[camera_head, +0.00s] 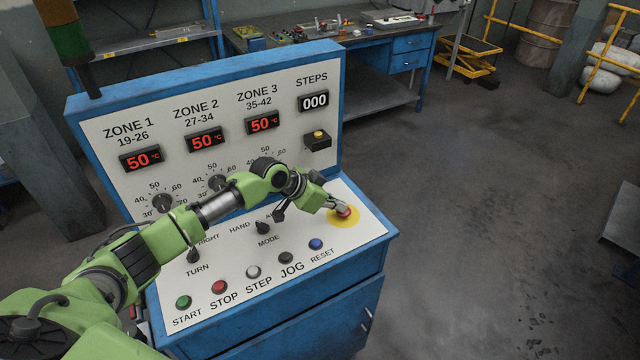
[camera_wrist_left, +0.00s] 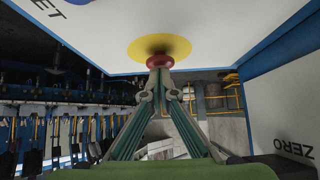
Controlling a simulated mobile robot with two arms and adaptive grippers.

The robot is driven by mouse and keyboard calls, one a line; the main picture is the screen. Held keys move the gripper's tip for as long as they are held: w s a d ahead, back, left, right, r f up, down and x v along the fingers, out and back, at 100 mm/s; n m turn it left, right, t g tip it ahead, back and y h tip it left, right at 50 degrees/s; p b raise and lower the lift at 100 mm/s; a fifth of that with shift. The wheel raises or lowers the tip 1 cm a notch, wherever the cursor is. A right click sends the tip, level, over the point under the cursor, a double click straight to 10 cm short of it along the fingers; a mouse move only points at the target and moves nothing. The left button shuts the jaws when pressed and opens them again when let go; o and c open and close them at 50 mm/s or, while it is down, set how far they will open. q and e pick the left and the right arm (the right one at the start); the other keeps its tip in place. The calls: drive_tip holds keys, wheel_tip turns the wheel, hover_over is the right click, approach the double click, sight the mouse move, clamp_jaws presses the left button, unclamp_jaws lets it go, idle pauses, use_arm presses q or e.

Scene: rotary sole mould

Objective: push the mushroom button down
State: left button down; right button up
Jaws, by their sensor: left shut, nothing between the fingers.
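The mushroom button (camera_head: 346,212) is red on a yellow round plate (camera_head: 340,222), at the right of the sloped console top. My left gripper (camera_head: 341,207) is shut, with its fingertips at the button and partly covering it. In the left wrist view the closed fingertips (camera_wrist_left: 159,70) meet the red button (camera_wrist_left: 160,61), which shows in front of the yellow disc (camera_wrist_left: 160,46). They look to be touching or very close; I cannot tell how far the button is pressed. My right gripper is not in view.
The blue console (camera_head: 270,318) carries a blue RESET button (camera_head: 316,244), a dark JOG button (camera_head: 286,258) and a black MODE knob (camera_head: 263,228) near my left arm. A small box with a yellow button (camera_head: 318,138) is on the upright panel. Floor to the right is clear.

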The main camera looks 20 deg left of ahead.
use_arm(q)
wheel_tip(320, 180, up, 3)
drive_tip(key=shift+w+p, duration=0.15)
drive_tip(key=shift+p, duration=0.5)
drive_tip(key=b+v, duration=0.3)
drive_tip(key=v, duration=0.7)
drive_tip(key=shift+a+r+b, duration=0.15)
drive_tip(key=shift+b, duration=0.25)
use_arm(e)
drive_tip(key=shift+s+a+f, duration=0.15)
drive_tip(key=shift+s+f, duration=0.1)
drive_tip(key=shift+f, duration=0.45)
